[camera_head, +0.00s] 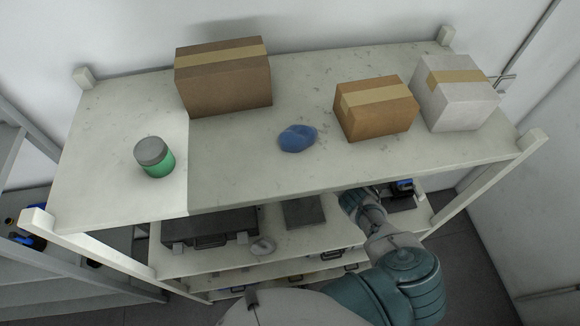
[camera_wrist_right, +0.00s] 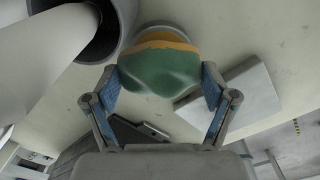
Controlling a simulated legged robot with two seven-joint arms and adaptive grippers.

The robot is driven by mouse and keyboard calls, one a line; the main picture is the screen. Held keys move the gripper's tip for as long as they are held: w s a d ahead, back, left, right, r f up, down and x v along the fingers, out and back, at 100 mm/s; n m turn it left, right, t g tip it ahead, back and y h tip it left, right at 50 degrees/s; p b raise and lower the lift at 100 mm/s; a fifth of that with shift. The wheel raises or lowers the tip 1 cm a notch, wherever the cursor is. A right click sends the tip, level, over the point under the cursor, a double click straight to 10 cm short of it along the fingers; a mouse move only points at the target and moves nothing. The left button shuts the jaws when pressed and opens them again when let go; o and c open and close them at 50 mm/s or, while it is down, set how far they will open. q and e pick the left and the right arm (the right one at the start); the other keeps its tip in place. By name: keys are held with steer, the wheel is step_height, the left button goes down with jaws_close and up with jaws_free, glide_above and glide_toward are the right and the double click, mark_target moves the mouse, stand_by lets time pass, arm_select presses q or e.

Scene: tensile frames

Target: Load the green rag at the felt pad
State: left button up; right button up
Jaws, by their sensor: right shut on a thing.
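The green rag (camera_wrist_right: 160,74) is a rounded, folded-looking lump between the blue-padded fingers of my right gripper (camera_wrist_right: 160,88) in the right wrist view. The gripper is shut on it. In the head view my right arm reaches under the top shelf, and the gripper and rag are hidden there. A flat grey square, seemingly the felt pad (camera_head: 304,212), lies on the lower shelf left of my right arm. A flat pale grey slab (camera_wrist_right: 236,98) beside the rag in the wrist view may be the same pad. My left gripper is not in view.
The top shelf (camera_head: 235,165) overhangs my right arm. It bears a green jar (camera_head: 156,160), a blue lump (camera_head: 297,138) and cardboard boxes (camera_head: 375,108). On the lower shelf are a dark case (camera_head: 208,228), a pale roll (camera_head: 262,246) and a blue-black item (camera_head: 402,190).

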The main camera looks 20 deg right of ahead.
step_height(320, 180, up, 4)
steer(key=shift+f+p, duration=0.2)
steer(key=shift+p, duration=0.95)
steer(key=shift+r, duration=0.9)
steer(key=shift+s, duration=0.15)
